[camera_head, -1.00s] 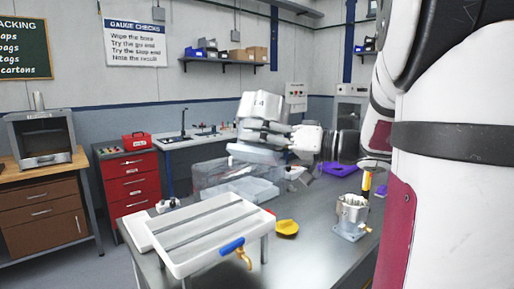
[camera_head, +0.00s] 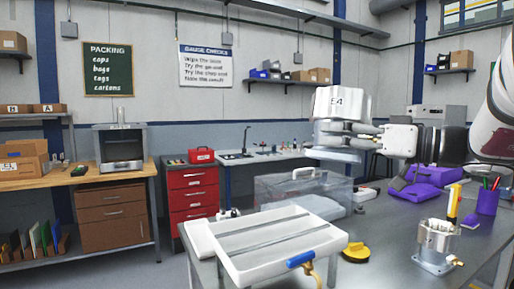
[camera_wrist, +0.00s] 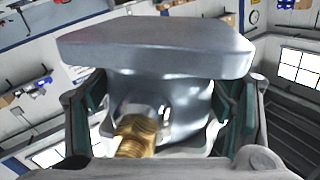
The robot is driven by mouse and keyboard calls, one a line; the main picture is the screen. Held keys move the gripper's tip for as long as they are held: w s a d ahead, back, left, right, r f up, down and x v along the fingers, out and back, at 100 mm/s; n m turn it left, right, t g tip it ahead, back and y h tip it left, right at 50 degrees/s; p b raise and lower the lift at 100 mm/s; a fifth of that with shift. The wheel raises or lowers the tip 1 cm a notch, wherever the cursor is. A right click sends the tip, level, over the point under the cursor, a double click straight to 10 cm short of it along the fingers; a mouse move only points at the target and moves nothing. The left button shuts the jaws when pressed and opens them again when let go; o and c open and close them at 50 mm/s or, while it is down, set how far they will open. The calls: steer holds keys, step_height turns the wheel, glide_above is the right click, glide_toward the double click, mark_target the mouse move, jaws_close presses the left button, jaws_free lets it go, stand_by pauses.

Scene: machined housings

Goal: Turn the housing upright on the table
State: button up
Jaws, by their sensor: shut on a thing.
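My gripper (camera_head: 345,136) is shut on a silver metal housing (camera_head: 338,103) and holds it in the air above the back of the table (camera_head: 390,225). A face marked E4 points towards the head camera, above the fingers, and a pale plate shows below them. In the wrist view the two green-padded fingers press the round body (camera_wrist: 165,95) from both sides. A broad flat flange lies across the top of that picture, and a brass fitting (camera_wrist: 138,132) points at the camera. I cannot tell which end of the housing is up.
A second housing (camera_head: 435,243) stands on its square base at the right, by a yellow tool (camera_head: 453,203) and a purple pen cup (camera_head: 487,201). A white tray (camera_head: 215,240) with a tap stands front left. A clear tub (camera_head: 285,190) is behind it. Mid-table is mostly clear.

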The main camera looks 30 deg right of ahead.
steer(key=shift+n+b, duration=1)
steer(key=shift+b, duration=1.15)
steer(key=shift+r+n+b, duration=0.1)
steer(key=shift+n+b, duration=0.4)
steer(key=shift+b, duration=0.35)
